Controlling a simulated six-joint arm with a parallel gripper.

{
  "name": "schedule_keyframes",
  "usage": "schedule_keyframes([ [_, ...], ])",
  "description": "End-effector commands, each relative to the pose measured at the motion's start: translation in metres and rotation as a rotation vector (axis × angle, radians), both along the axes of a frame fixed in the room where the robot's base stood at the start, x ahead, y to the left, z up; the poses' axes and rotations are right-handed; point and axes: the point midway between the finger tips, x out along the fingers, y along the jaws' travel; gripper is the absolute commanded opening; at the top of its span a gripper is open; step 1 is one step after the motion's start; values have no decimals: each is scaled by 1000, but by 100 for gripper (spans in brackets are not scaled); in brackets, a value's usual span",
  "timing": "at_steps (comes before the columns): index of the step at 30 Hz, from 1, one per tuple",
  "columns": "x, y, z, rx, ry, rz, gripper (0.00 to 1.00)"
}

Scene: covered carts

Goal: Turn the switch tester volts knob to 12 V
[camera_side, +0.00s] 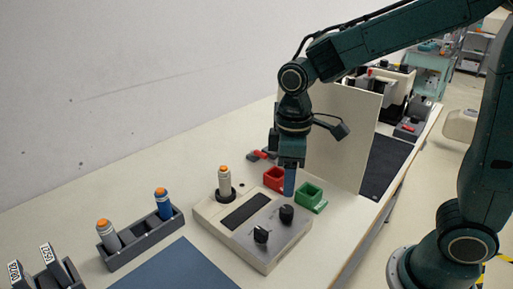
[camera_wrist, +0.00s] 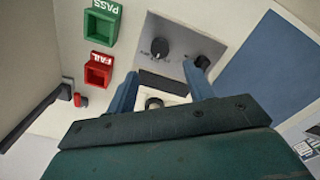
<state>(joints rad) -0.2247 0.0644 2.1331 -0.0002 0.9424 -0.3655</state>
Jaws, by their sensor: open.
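The switch tester (camera_side: 281,243) is a pale box with a grey panel, a dark window and two black knobs. One knob (camera_side: 261,233) is at the front, nearer the blue mat; the other knob (camera_side: 287,213) is nearer the bins. Both show in the wrist view, the mat-side knob (camera_wrist: 202,61) beside my right fingertip and the bin-side knob (camera_wrist: 160,46) beyond the fingers. Their labels are too small to read, so I cannot tell which is volts. My gripper (camera_side: 289,192) is open and empty, pointing down above the tester, apart from both knobs.
A red FAIL bin (camera_wrist: 97,72) and green PASS bin (camera_wrist: 101,24) stand behind the tester, near an upright pale panel (camera_side: 340,135). An orange-topped cylinder (camera_side: 224,183) stands on the tester. A grey rack (camera_side: 143,248) holds two more. The blue mat (camera_side: 185,270) is clear.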

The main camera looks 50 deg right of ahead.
Motion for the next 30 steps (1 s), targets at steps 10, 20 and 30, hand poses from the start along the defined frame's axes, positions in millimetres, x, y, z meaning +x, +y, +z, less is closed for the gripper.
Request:
schedule_keyframes([
  [10,0,0,42,0,-2,0,52],
  [20,0,0,49,-1,1,0,52],
  [30,-4,-3,52,4,-17,-18,52],
])
